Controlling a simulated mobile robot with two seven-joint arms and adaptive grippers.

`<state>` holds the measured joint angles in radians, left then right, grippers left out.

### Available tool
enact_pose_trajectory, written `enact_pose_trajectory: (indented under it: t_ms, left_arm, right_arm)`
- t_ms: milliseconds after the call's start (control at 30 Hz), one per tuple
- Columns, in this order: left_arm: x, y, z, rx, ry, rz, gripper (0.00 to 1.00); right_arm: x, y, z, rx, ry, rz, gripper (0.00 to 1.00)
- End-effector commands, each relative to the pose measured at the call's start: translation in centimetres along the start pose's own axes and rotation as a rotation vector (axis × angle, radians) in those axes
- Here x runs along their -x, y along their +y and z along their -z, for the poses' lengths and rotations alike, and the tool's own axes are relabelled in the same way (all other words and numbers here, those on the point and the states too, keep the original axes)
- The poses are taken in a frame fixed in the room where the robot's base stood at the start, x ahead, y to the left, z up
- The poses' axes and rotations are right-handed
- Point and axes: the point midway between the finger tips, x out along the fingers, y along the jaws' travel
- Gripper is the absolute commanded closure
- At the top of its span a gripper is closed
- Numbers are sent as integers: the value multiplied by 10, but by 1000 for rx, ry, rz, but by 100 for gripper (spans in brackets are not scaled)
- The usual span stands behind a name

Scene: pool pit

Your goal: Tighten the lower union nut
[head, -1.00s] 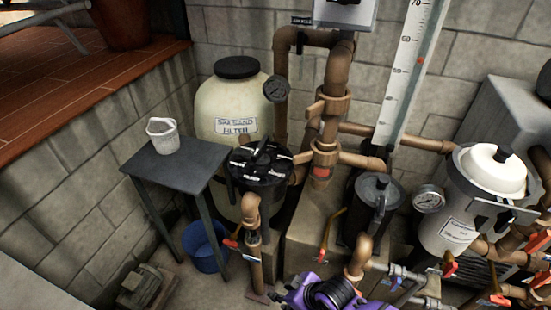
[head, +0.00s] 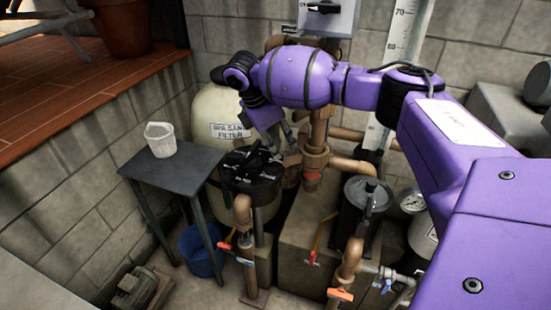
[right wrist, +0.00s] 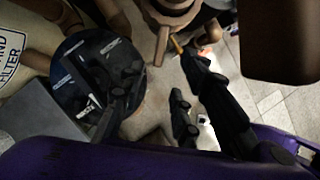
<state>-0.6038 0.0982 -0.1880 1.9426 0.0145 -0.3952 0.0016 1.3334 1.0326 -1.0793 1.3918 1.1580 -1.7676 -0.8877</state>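The lower union nut (head: 315,158) is a brown ring on the vertical pipe, with a lug sticking out at its left. In the right wrist view a brown ringed fitting (right wrist: 172,14) with a lug pointing down shows at the top; it looks like this nut. My right gripper (head: 277,135) hangs just left of the nut, above the black multiport valve top. The upper part of the pipe is mostly hidden behind my right arm. My left gripper is out of view.
The black valve top (head: 252,172) of the sand filter (head: 218,110) is close below my gripper. A black pump lid (head: 367,190) stands right of the pipe. A small table (head: 180,170) with a white basket (head: 161,139) is at the left.

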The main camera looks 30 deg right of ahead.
Motion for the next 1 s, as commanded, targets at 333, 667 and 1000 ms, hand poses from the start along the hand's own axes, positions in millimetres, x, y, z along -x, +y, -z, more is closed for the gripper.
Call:
enact_pose_trajectory:
  t_ms: [333, 667, 1000]
  left_arm:
    - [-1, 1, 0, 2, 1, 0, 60]
    - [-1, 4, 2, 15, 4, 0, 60]
    - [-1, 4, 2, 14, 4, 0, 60]
  right_arm:
    - [-42, -1, -4, -2, -5, 8, 70]
    - [-74, 0, -4, -2, -4, 4, 70]
    - [-75, 0, -3, -1, -3, 3, 80]
